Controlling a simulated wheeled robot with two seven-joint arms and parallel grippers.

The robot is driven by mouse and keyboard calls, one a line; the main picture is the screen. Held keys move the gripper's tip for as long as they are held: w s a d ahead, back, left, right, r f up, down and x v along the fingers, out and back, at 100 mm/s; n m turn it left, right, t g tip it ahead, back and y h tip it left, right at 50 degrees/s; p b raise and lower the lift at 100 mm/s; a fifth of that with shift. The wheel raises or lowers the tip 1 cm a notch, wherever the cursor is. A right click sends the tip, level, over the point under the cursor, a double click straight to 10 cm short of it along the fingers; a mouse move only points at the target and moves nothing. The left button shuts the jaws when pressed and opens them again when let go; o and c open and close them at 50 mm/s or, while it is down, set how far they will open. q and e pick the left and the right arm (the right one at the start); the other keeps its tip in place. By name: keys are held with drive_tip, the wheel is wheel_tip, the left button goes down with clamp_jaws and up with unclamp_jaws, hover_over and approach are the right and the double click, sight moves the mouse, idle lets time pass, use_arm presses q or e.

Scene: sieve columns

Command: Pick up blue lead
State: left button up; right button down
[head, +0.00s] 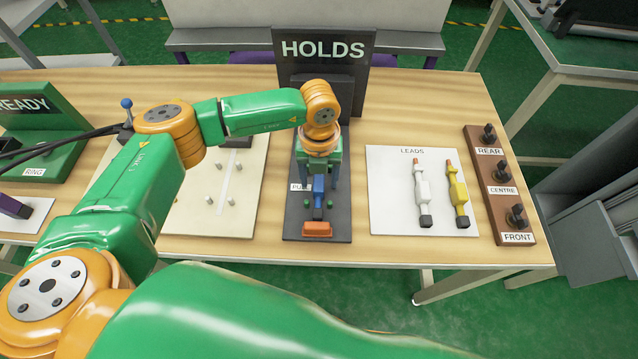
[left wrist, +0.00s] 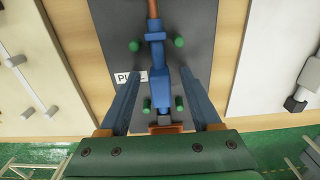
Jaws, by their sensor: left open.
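The blue lead (head: 319,186) lies on the dark board (head: 337,225) below the HOLDS sign. In the left wrist view the blue lead (left wrist: 161,82) runs lengthwise between several green pegs. My left gripper (head: 319,178) is above it, pointing down. Its two blue fingers (left wrist: 165,90) are open, one on each side of the lead, with a gap on both sides. The near end of the lead is partly hidden by the gripper body in the left wrist view. My right gripper is not in view.
A white LEADS mat (head: 385,200) to the right holds a white lead (head: 421,190) and a yellow lead (head: 457,195). A brown rack (head: 509,218) with black knobs stands at the far right. A pale board (head: 190,225) with pegs lies to the left, and a green READY stand (head: 50,165) beyond it.

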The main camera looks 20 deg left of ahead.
use_arm(q)
clamp_jaws()
